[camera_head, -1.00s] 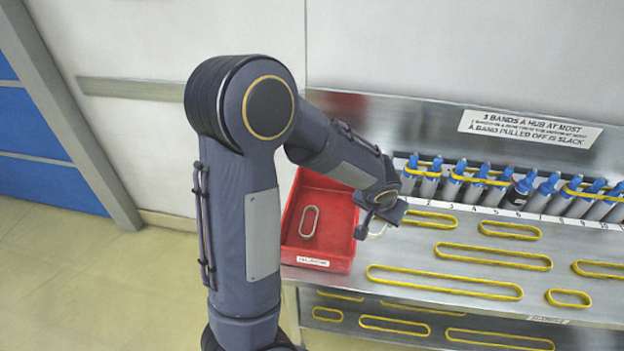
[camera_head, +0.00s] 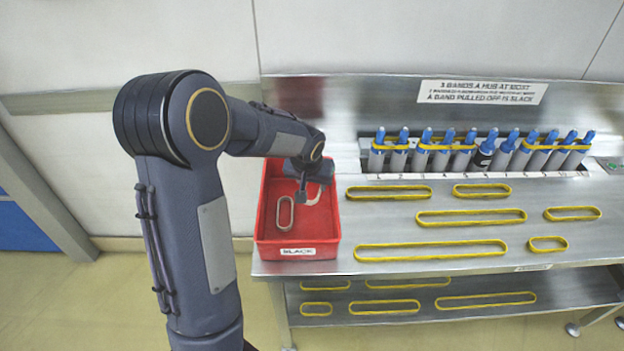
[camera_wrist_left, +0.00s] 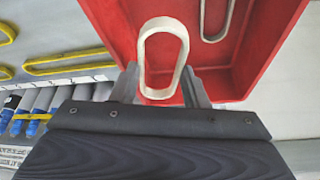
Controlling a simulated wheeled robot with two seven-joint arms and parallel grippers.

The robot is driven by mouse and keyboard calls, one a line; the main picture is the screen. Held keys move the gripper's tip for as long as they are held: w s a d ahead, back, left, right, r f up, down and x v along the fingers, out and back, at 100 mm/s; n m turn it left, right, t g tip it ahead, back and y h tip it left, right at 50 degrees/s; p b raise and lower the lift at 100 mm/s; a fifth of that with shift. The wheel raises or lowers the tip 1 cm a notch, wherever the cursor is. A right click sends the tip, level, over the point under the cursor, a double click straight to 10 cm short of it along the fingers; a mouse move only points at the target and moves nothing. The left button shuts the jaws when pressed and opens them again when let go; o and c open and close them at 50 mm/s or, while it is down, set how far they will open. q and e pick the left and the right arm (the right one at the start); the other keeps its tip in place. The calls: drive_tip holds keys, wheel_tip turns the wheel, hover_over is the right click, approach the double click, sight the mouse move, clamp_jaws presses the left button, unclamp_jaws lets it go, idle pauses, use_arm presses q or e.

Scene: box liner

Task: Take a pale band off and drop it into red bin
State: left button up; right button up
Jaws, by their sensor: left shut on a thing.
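My left gripper (camera_head: 303,192) is over the red bin (camera_head: 262,226). It is shut on a pale band (camera_wrist_left: 163,86), which hangs between the fingertips in the left wrist view; the gripper also shows there (camera_wrist_left: 161,85). The held band shows small in the head view (camera_head: 318,194). Another pale band (camera_head: 285,213) lies on the bin floor, and part of it shows in the left wrist view (camera_wrist_left: 214,25). The bin stands at the table's left end, with a label on its front. My right gripper is not in view.
A row of grey hubs with blue tips (camera_head: 448,137) stands at the back of the metal table (camera_head: 330,262), several carrying yellow bands. Loose yellow bands (camera_head: 431,251) lie on the table and on the shelf below. A sign (camera_head: 482,92) is on the back panel.

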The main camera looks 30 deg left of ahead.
use_arm(q)
drive_tip(key=shift+f+b, duration=2.2)
drive_tip(key=shift+f, duration=1.45)
drive_tip(key=o, duration=1)
drive_tip(key=shift+o, duration=0.2)
drive_tip(key=shift+r, duration=0.1)
drive_tip(key=v, duration=0.7)
drive_tip(key=shift+s+r, duration=0.25)
drive_tip(key=shift+r, duration=0.05)
drive_tip(key=s+d+r+h, duration=0.1)
drive_tip(key=s+d, duration=0.2)
drive_tip(key=s, duration=0.5)
drive_tip(key=s+d+r+m+t+h, duration=0.1)
drive_tip(key=s+d, duration=0.3)
drive_tip(key=s, duration=0.4)
drive_tip(key=s+d+r+h, duration=0.2)
drive_tip(key=s+d+h, duration=0.1)
drive_tip(key=s, duration=0.6)
drive_tip(key=shift+d+r+m, duration=0.3)
drive_tip(key=shift+d+r, duration=0.05)
drive_tip(key=shift+r, duration=0.05)
